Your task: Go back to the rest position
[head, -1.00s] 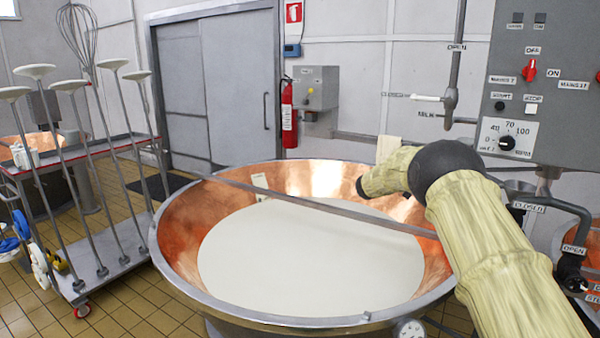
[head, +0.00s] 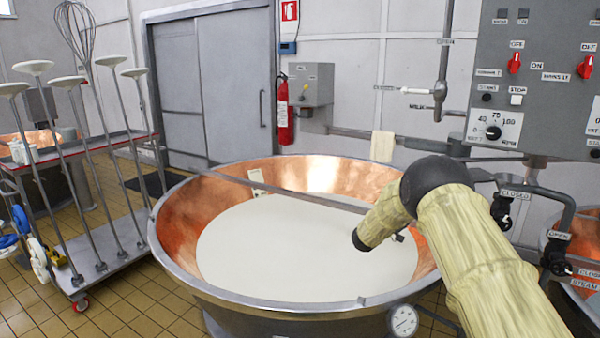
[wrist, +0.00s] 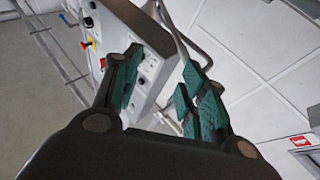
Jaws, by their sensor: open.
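My arm comes in from the lower right in the head view and bends over the right part of the copper vat (head: 180,225), which holds white milk (head: 300,250). The fingers of my gripper are not clearly visible in the head view. In the wrist view my gripper (wrist: 160,75) shows two dark fingers with green pads, spread apart with nothing between them. Behind the fingers are the grey control panel (wrist: 155,45) and the wall.
A flat metal bar (head: 290,191) spans the vat. A trolley (head: 110,262) with several long-handled tools stands at the left. The control panel (head: 545,65), valves and pipes crowd the right. Tiled floor (head: 120,315) shows at the lower left.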

